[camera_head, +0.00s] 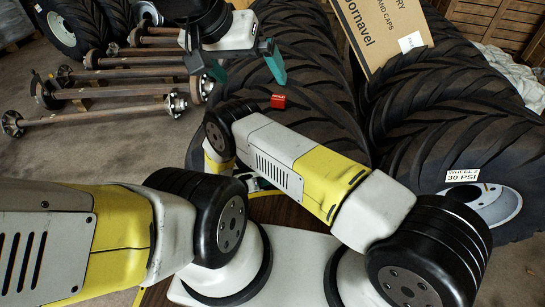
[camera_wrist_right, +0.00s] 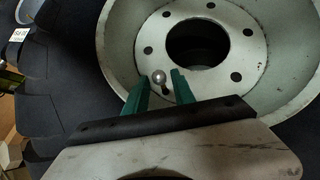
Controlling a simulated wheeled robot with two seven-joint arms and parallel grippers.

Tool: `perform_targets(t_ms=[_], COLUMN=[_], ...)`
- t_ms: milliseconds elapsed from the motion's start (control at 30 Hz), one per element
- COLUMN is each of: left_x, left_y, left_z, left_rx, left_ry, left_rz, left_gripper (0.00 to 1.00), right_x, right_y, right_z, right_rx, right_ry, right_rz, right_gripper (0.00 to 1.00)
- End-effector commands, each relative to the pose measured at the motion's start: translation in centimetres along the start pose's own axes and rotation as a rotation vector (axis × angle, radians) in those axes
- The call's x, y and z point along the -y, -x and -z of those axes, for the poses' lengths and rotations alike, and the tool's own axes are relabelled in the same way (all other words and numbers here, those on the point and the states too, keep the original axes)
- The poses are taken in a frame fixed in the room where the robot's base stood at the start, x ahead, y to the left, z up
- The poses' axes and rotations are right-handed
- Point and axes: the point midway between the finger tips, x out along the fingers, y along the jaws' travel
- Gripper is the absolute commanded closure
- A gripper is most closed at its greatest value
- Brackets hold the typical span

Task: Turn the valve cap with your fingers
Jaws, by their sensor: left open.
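In the right wrist view, a small round silver valve cap (camera_wrist_right: 158,77) stands on a pale grey wheel rim (camera_wrist_right: 112,40), below the rim's round centre hole. My right gripper (camera_wrist_right: 161,72) has its two green fingers apart, one on each side of the cap. A gap shows between the cap and the right finger; contact on the left side cannot be told. In the head view my left gripper (camera_head: 240,66) is open and empty, its green fingers spread above the floor and beside a big tyre. My right gripper does not show clearly in the head view, behind my arm links.
Large black tyres (camera_head: 320,65) fill the middle and right. Rusty axles (camera_head: 110,92) lie at left. A small red box (camera_head: 278,101) and a cardboard box (camera_head: 385,30) rest on the tyres.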

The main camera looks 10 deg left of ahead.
Motion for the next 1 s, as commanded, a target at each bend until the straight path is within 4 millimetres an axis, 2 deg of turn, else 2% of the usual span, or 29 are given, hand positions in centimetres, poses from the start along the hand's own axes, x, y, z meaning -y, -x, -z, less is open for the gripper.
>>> perform_targets(t_ms=[167, 300, 667, 1000], left_x=[0.0, 0.0, 0.0, 0.0], left_y=[0.0, 0.0, 0.0, 0.0], left_z=[0.0, 0.0, 0.0, 0.0], left_rx=[0.000, 0.000, 0.000, 0.000], left_ry=[0.000, 0.000, 0.000, 0.000], left_rz=[0.000, 0.000, 0.000, 0.000], left_gripper=[0.00, 0.00, 0.00, 0.00], right_x=[0.0, -0.1, 0.0, 0.0], right_y=[0.0, -0.1, 0.4, 5.7], right_z=[0.0, 0.0, 0.0, 0.1], right_rx=[0.000, 0.000, 0.000, -0.001], right_ry=[0.000, 0.000, 0.000, 0.000], right_rz=[-0.001, -0.001, -0.001, 0.000], right_gripper=[0.70, 0.44, 0.44, 0.44])
